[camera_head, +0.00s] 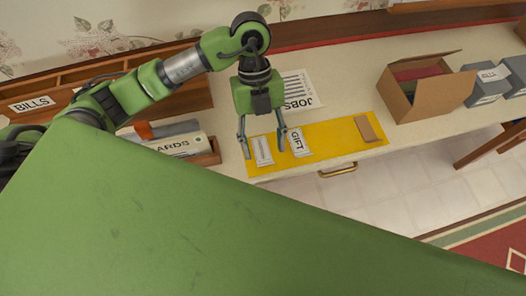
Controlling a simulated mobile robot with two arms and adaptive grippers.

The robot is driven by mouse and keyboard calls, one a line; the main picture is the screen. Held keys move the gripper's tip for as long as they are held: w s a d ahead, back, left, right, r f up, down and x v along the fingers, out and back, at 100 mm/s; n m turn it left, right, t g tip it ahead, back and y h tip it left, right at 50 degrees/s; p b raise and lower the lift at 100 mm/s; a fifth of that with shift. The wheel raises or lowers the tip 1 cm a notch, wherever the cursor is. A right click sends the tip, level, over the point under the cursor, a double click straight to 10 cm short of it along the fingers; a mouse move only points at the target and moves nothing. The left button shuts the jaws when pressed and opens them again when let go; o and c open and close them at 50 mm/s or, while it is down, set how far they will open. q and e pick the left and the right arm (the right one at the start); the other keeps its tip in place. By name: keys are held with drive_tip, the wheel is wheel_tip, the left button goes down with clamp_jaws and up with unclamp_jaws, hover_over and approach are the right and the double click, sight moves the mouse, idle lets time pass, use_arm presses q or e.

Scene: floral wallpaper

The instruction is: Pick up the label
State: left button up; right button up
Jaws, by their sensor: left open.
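A white label reading GIFT (299,143) lies on a yellow mat (330,134) near the front of the desk. Left of it on the mat lies a second pale tag with small markings (262,151), too small to read. A plain brown tag (367,129) lies at the mat's right end. My left gripper (264,147) points down over the mat's left part, open, its fingers apart and nothing seen held. The pale tag shows between its fingertips; the GIFT label is just right of the right finger. I cannot tell the height above the mat. My right gripper is not in view.
A JOBS sheet (300,89) lies behind the mat, partly hidden by my left gripper. An open cardboard box (428,95) and grey boxes (486,84) stand at right. A wooden organiser marked BILLS (30,103) and a CARDS box (180,146) stand at left. A drawer handle (338,171) is on the desk front.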

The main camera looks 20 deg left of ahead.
sight(266, 163)
use_arm(q)
drive_tip(key=p+x, duration=0.1)
drive_tip(key=x, duration=0.4)
drive_tip(key=c, duration=0.8)
drive_tip(key=shift+c, duration=0.2)
drive_tip(key=shift+r, duration=0.15)
